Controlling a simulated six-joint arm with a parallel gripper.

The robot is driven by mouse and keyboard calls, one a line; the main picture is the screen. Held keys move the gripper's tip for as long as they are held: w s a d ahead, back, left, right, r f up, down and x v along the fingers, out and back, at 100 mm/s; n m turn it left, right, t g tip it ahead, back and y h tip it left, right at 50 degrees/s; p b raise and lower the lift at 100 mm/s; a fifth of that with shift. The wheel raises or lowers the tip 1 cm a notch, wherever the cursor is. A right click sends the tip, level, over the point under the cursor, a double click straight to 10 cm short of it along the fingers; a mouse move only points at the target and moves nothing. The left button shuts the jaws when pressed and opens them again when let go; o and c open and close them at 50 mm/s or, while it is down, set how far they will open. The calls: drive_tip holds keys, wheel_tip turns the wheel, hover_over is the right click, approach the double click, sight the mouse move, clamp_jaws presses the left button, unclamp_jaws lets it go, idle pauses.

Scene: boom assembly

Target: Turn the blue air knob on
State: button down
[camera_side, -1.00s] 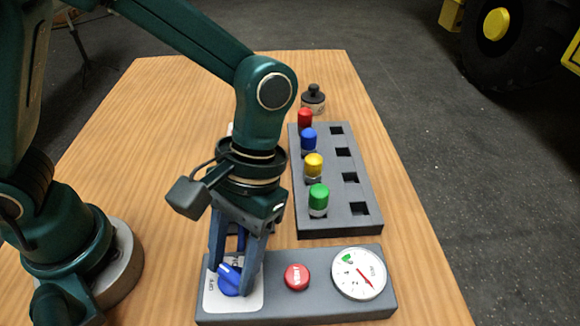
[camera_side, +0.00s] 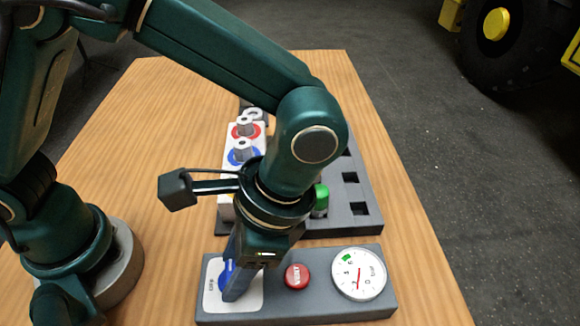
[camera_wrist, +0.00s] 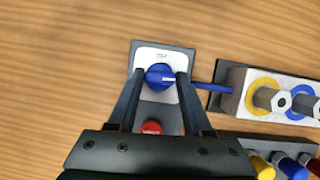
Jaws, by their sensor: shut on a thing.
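The blue air knob (camera_side: 224,274) sits on a white plate (camera_side: 247,302) at the left end of the grey control panel (camera_side: 300,312). In the side view it is mostly hidden by my fingers. In the wrist view the knob (camera_wrist: 156,80) shows between both fingertips, its white mark pointing right. My gripper (camera_side: 231,287) points down and is shut on the knob, one finger on each side. It also shows in the wrist view (camera_wrist: 161,76). An "OFF" label is at the plate's left edge. The gauge (camera_side: 372,283) has its red needle near vertical.
A red button (camera_side: 297,276) is close right of my gripper. Behind stand a white block with coloured rings (camera_side: 227,160) and a grey rack (camera_side: 361,221) with a green-capped piece (camera_side: 321,196). Bare table is left of the panel.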

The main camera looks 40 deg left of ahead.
sight(254, 282)
drive_tip(key=shift+m+y, duration=0.3)
drive_tip(key=shift+m, duration=0.2)
drive_tip(key=shift+c, duration=1.6)
unclamp_jaws()
drive_tip(key=shift+v, duration=2.6)
drive_tip(key=shift+s, duration=0.1)
